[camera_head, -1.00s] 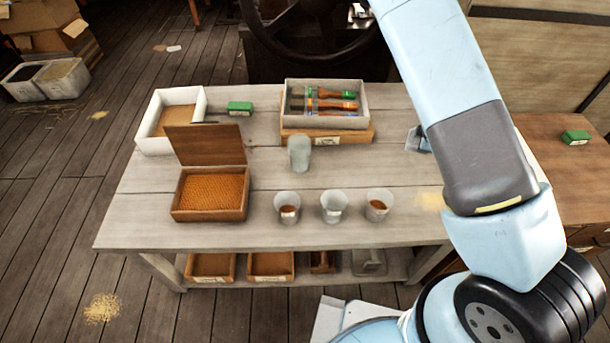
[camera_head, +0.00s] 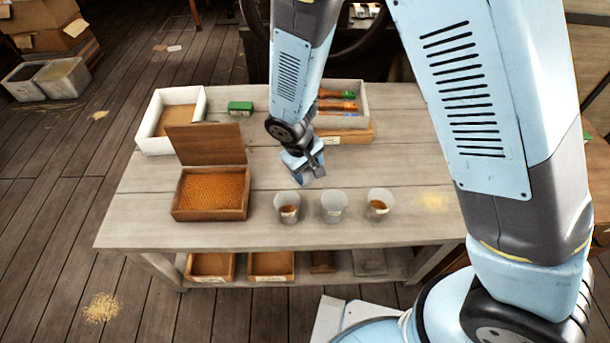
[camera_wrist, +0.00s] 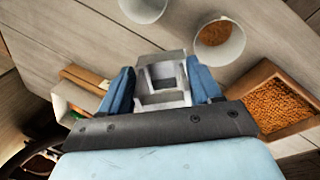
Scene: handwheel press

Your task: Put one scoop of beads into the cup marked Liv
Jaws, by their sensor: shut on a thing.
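My gripper (camera_head: 303,160) is shut on a grey scoop (camera_wrist: 162,82), held above the table behind the left and middle cups. I see no beads in the visible part of the scoop; its full inside is not clear. Three translucent cups stand in a row: the left cup (camera_head: 287,207) and right cup (camera_head: 378,204) hold some brown beads, and the middle cup (camera_head: 333,207) shows none. Their labels are too small to read. An open wooden box (camera_head: 210,214) of orange-brown beads, lid raised, stands to their left; it also shows in the wrist view (camera_wrist: 243,92).
A white tray (camera_head: 152,140) and a green block (camera_head: 240,107) are at the back left. A box of tools (camera_head: 350,88) is at the back, partly hidden by my arm. Spilled grains (camera_head: 432,201) lie right of the cups. The front edge strip is clear.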

